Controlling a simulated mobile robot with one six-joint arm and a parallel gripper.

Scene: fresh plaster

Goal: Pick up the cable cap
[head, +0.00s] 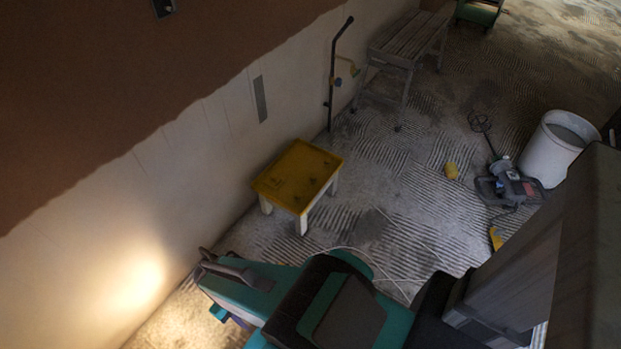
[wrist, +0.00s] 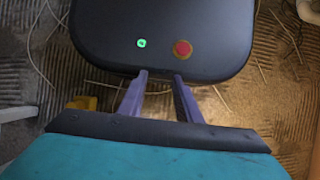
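I cannot make out a cable cap for certain in either view. A low yellow-topped table (head: 299,172) with pale legs stands by the wall in the head view. A few small dark shapes lie on its top, too small and dim to name. My gripper (wrist: 160,78) shows in the wrist view with its two purple-grey fingers apart and nothing between them. It points down toward the dark top of my own base. In the head view my arm reaches to the lower left, in front of the table and apart from it.
A wooden bench (head: 405,45) and a black upright pipe (head: 333,75) stand farther along the wall. A white bucket (head: 553,148), a mixer tool (head: 508,186) and yellow pieces (head: 451,171) are on the ridged floor at right. Thin cables lie on the floor.

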